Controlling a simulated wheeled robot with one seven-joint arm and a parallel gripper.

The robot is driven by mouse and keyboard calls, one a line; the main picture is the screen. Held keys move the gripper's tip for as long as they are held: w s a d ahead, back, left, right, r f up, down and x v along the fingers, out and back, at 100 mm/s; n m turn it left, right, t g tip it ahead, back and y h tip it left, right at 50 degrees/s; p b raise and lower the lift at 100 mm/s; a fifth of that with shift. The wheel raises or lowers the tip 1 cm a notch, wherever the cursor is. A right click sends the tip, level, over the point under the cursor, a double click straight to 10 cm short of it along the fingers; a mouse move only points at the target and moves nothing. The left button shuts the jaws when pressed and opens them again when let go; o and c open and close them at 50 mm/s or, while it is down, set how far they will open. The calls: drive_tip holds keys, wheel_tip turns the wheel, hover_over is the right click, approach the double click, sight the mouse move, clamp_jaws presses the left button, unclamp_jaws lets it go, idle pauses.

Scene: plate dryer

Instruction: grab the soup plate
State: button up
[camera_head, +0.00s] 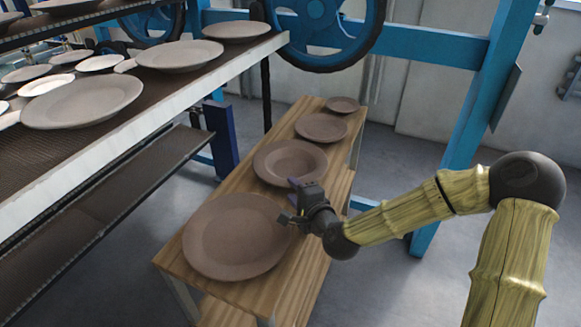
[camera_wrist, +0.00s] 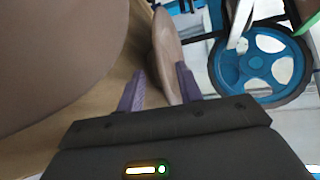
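The soup plate appears to be the brown, deep-centred plate (camera_head: 290,160) lying second from the front on the wooden table in the head view. My gripper (camera_head: 288,201) is at its near right edge, between it and the large front plate. In the wrist view, the purple fingers (camera_wrist: 159,70) are spread apart. A brown plate rim (camera_wrist: 166,50), apparently the soup plate's, reaches between them, closer to the right finger. I cannot tell whether that finger touches it. The lower end of the rim is hidden by my gripper body.
A large flat plate (camera_head: 235,236) lies at the table's front; it fills the left of the wrist view (camera_wrist: 50,50). Two smaller plates (camera_head: 321,127) (camera_head: 342,104) lie farther back on the wooden table (camera_head: 290,290). A dryer rack (camera_head: 120,135) with several plates stands left.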

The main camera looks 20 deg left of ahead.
sight(290, 186)
drive_tip(key=x, duration=0.4)
drive_tip(key=shift+d+f, duration=0.1)
drive_tip(key=shift+f, duration=0.05)
clamp_jaws()
